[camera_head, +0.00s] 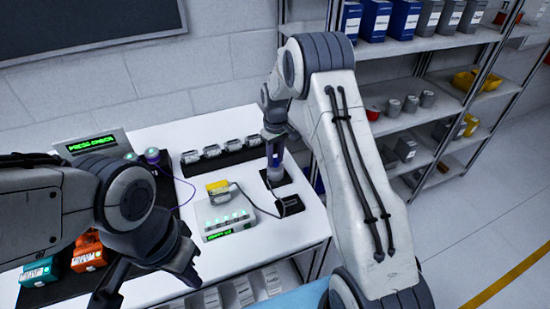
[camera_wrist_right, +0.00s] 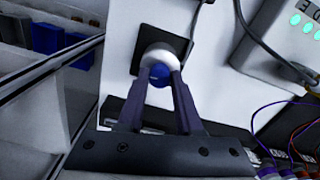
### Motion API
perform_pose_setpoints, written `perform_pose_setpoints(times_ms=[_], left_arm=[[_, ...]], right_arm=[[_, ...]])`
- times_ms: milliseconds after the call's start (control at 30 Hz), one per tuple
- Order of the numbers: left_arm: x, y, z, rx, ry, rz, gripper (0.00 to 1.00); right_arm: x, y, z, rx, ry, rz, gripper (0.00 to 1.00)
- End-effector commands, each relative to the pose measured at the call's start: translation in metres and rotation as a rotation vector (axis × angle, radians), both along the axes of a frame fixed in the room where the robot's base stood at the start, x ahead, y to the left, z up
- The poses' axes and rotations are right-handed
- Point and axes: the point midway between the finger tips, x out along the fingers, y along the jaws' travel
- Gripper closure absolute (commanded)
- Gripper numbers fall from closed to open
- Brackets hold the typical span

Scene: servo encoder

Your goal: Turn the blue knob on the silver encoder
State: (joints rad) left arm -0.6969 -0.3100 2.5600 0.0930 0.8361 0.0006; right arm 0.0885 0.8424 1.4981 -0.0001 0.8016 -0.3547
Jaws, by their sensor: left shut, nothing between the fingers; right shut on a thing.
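The silver encoder (camera_wrist_right: 158,54) sits on a dark square pad, shown from above in the right wrist view. Its blue knob (camera_wrist_right: 159,76) is between the fingertips of my right gripper (camera_wrist_right: 160,84), which is shut on it. In the head view my right gripper (camera_head: 274,172) points down at the dark pad (camera_head: 276,178) at the right part of the white table; the encoder is hidden there by the gripper. My left gripper (camera_head: 108,292) is shut and empty at the lower left, over the table's front part, far from the encoder.
A grey box (camera_head: 229,225) with green lights and a yellow block (camera_head: 218,187) stands left of the encoder pad, with a black cable leading to a small dark device (camera_head: 290,205). A dark rack (camera_head: 223,152) of several units lies behind. Orange (camera_head: 88,252) and teal (camera_head: 38,272) units are left.

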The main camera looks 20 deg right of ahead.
Motion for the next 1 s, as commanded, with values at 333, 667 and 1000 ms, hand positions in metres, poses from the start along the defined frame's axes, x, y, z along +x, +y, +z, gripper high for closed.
perform_pose_setpoints(times_ms=[333,667,1000], left_arm=[[0.0,0.0,-0.0014,0.0,0.0,0.0,1.0],[0.0,0.0,-0.0024,0.0,0.0,0.0,1.0],[0.0,0.0,-0.0031,0.0,0.0,0.0,1.0]], right_arm=[[0.0011,-0.0004,0.0018,0.0,-0.004,-0.329,1.0],[0.0012,-0.0004,0.002,0.0,-0.005,-0.642,1.0],[0.0015,-0.0003,0.0022,0.0,-0.005,-0.966,1.0]])
